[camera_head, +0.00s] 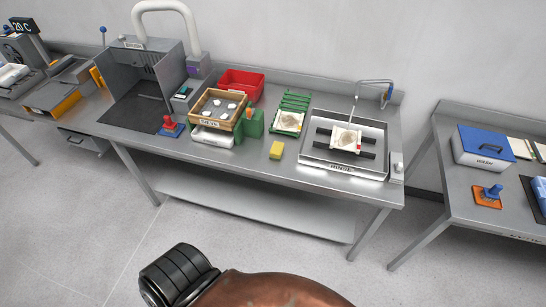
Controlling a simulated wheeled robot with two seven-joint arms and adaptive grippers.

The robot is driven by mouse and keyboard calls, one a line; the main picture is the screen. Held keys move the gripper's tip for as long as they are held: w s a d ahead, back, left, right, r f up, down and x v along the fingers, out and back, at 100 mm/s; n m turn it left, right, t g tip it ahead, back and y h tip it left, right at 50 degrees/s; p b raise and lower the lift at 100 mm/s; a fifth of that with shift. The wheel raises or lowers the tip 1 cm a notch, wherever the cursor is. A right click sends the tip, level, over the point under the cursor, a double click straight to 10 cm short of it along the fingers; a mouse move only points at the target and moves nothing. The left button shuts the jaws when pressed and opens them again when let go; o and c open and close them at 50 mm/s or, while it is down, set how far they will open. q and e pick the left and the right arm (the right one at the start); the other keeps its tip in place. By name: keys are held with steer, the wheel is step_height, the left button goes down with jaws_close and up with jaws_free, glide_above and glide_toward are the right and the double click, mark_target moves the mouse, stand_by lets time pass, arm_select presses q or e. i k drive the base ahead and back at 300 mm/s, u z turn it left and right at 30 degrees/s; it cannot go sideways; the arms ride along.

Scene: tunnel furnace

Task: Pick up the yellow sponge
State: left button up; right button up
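The yellow sponge (276,150) is a small block on the front part of the middle steel table (258,161). It lies between the green box (254,124) at its left and the steel sink tray (312,157) at its right, apart from both. Its top and front side show and nothing covers it. Neither of my grippers shows in the head view. A dark ribbed part and a brown curved part at the bottom edge seem to be mine, far from the sponge.
Behind the sponge stands a green rack (294,101) with a pale piece. A wooden tray (205,123), a red bin (258,79) and a grey hood (117,68) stand further left. A tap (372,82) rises behind the sink. A gap of floor separates the right table (455,202).

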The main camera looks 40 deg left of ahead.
mark_target(276, 151)
steer(key=z, duration=0.3)
steer(key=k, duration=0.15)
steer(key=u, duration=1.15)
steer(key=i, duration=0.4)
steer(key=u, duration=0.55)
